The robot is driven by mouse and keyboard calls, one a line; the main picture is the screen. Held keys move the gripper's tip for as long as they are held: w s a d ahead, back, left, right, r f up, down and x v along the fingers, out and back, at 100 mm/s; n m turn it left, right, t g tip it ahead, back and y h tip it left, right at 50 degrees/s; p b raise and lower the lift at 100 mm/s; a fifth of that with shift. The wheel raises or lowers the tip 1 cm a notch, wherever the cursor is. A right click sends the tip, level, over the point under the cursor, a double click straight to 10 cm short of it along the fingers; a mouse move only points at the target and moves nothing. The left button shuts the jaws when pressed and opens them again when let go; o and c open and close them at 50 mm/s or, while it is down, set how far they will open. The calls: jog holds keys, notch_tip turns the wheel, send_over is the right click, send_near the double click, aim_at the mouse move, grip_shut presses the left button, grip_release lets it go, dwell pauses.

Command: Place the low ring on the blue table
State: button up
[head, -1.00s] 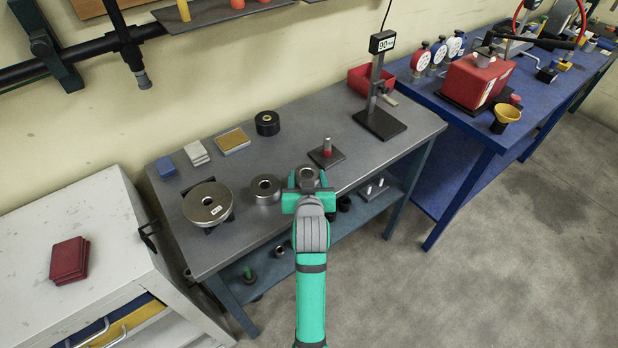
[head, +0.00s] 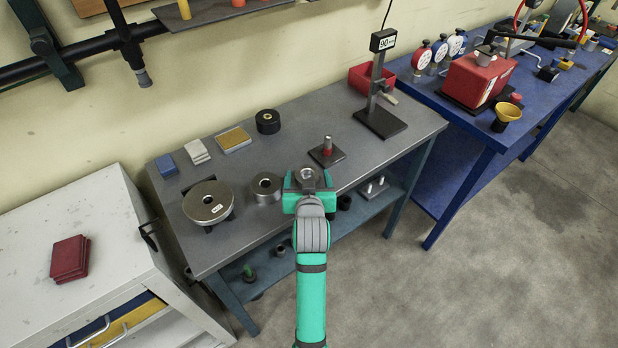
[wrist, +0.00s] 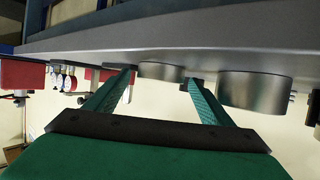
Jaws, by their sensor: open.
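A low grey metal ring (head: 307,175) stands near the front edge of the grey bench (head: 240,262). In the upside-down wrist view the ring (wrist: 160,72) shows between the finger ends. My gripper (head: 308,180) is open at bench-top level, one finger on each side of the ring. I cannot tell whether either finger touches it. A taller grey ring (head: 266,187) stands close on the left; it shows at the right in the wrist view (wrist: 252,88). The blue table (head: 535,98) is at the right of the head view.
A round metal disc (head: 207,202) lies left of the rings. A post on a dark plate (head: 327,155), a black roll (head: 267,122) and a height gauge (head: 379,100) stand behind. The blue table holds a red box (head: 470,82), dials and a yellow funnel (head: 507,114).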

jog(key=v, duration=1.2)
jog(key=shift+d, duration=0.15)
